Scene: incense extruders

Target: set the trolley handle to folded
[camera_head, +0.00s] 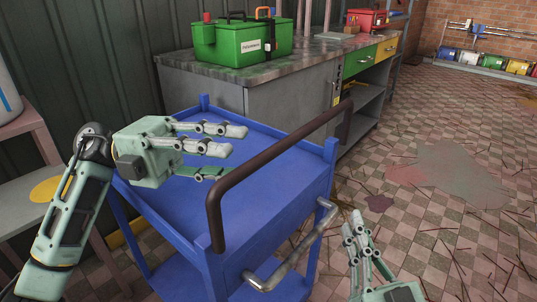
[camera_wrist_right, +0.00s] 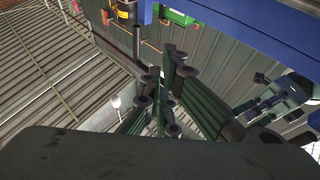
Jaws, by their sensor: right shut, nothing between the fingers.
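The blue trolley (camera_head: 268,206) stands in the middle of the head view. A dark brown bar handle (camera_head: 275,152) rises above its near right side and stands roughly upright. A shorter grey metal bar (camera_head: 293,252) sticks out lower on the same side. I cannot tell which bar folds. My left gripper (camera_head: 222,152) is over the trolley top, left of the brown handle, fingers apart and empty. My right gripper (camera_head: 358,226) is shut and empty, right of the grey bar and apart from it. Its fingers show in the right wrist view (camera_wrist_right: 165,100), with a blue trolley edge (camera_wrist_right: 245,35) above.
A grey workbench (camera_head: 290,95) behind the trolley carries a green toolbox (camera_head: 240,42) and a red box (camera_head: 367,19). A pinkish table (camera_head: 35,125) stands at the left. The tiled floor (camera_head: 440,220) at right is open, with scattered dark sticks.

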